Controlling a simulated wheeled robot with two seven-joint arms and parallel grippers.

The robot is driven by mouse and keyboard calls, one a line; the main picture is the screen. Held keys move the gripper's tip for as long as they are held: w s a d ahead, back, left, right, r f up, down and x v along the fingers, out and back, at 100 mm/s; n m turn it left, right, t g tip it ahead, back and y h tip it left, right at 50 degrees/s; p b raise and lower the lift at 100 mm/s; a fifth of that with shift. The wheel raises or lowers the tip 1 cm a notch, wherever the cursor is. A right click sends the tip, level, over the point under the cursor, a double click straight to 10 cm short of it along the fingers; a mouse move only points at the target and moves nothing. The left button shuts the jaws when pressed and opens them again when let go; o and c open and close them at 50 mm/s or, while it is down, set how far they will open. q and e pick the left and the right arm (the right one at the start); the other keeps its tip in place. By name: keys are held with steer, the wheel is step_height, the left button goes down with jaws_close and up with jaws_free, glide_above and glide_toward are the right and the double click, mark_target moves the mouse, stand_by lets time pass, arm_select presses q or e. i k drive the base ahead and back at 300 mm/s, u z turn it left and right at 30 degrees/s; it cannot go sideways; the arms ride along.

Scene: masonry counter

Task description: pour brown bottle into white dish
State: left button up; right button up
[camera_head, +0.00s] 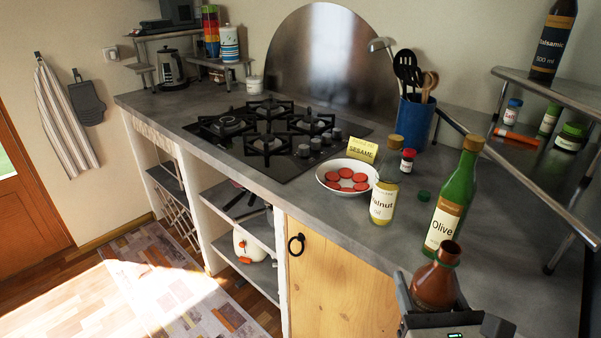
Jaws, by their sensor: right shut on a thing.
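The brown bottle (434,283) is at the bottom right of the head view, near the counter's front edge. It is slightly tilted, its neck up and its mouth seemingly open. My right gripper (446,306) is shut on its lower part, which the gripper hides. The white dish (324,184) stands on the counter in front of the hob, farther back and to the left of the bottle. Several round red slices (346,179) lie in it. My left gripper is not in view.
A walnut oil bottle (383,202) stands right beside the dish, and a green olive oil bottle (450,205) stands behind the brown bottle. A metal rack (555,90) is at right.

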mark_target(343, 178)
steer(key=u, duration=1.5)
steer(key=i, duration=2.15)
steer(key=z, duration=3)
steer(key=i, duration=0.5)
